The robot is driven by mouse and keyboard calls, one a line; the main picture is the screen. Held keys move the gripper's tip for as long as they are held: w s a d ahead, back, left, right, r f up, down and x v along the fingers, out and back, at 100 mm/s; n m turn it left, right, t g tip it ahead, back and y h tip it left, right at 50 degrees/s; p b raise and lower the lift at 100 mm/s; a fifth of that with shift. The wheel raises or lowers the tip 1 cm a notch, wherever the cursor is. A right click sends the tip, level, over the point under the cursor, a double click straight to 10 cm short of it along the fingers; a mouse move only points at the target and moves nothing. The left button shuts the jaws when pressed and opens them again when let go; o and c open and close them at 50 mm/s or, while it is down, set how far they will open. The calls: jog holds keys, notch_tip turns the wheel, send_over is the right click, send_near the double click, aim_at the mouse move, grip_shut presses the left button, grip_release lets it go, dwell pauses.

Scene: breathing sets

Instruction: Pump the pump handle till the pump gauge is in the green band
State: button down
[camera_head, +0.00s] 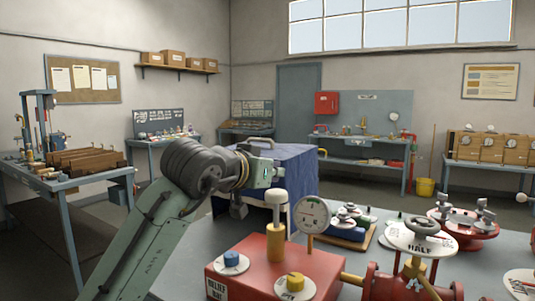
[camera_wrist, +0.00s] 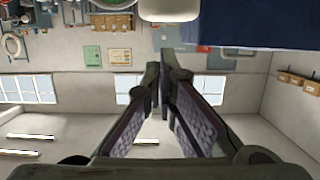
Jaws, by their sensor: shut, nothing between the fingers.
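The pump is a red box (camera_head: 262,268) on the front bench, with a yellow cylinder (camera_head: 275,243) standing on it. The pump handle (camera_head: 276,197) is a pale knob on a white rod rising upright from the cylinder. The pump gauge (camera_head: 311,214) is a round white dial to its right; its needle and band are too small to read. My gripper (camera_head: 268,172) is just above and behind the handle in the picture, its fingers barely visible. In the wrist view, my gripper (camera_wrist: 163,65) has its fingertips together and empty. A pale rounded shape at the top edge may be the handle.
On the pump box are a blue knob (camera_head: 231,258) and a yellow knob (camera_head: 295,282). A red valve with a "HALF" plate (camera_head: 420,238) stands to the right, and a red flanged fitting (camera_head: 463,220) behind it. A blue-draped table (camera_head: 300,170) stands beyond the bench.

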jog(key=shift+f, duration=0.9)
